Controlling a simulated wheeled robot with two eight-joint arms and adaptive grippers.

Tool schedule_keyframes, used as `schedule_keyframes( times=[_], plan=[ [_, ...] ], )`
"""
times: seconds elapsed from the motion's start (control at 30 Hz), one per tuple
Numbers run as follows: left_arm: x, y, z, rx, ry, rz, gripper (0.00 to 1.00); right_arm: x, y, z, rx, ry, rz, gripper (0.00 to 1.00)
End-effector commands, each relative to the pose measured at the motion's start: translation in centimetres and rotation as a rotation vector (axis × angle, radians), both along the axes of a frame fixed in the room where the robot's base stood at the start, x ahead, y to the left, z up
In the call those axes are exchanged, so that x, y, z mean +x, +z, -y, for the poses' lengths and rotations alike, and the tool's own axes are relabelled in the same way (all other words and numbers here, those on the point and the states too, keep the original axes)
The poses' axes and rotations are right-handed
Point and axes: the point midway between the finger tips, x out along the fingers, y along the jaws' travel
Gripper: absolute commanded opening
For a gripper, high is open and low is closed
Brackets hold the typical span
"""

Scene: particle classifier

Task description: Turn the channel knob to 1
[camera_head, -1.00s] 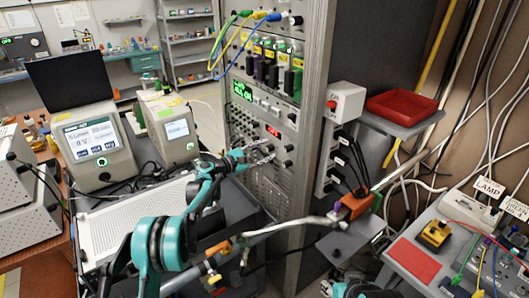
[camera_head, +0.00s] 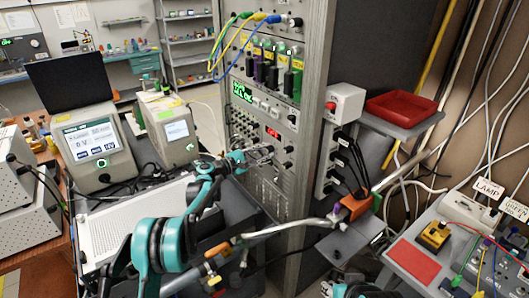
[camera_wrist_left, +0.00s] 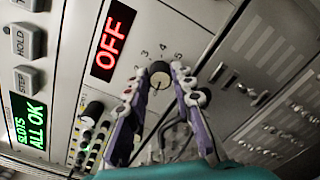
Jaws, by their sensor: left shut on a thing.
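My left gripper (camera_head: 264,152) reaches the panel in the head view. In the left wrist view its purple-and-white fingers (camera_wrist_left: 160,84) stand on either side of the knob, shut on it. The knob's pointer direction is hard to tell. A small teal and dark part at the bottom of the head view may be my right gripper.
A red display (camera_wrist_left: 109,40) reading OFF and a green display (camera_wrist_left: 29,122) reading ALL OK sit beside the knob. Another dark knob (camera_wrist_left: 92,112) is close by. Plugged cables (camera_head: 233,42) hang above on the rack. A bench meter (camera_head: 92,143) stands left.

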Motion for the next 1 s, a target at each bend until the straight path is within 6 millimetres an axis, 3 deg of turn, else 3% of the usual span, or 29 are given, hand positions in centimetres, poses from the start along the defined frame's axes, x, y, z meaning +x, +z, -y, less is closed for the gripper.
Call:
schedule_keyframes(
  times=[0.6,1.0],
  plan=[
    [-0.05,-0.08,0.06,0.284,-0.001,0.389,0.0,0.0,0.32,0.0,0.0,0.0,0.0,0.4],
    [-0.06,-0.12,0.07,0.362,-0.002,0.497,0.0,0.0,0.37,0.0,0.0,0.0,0.0,0.4]
  ],
)
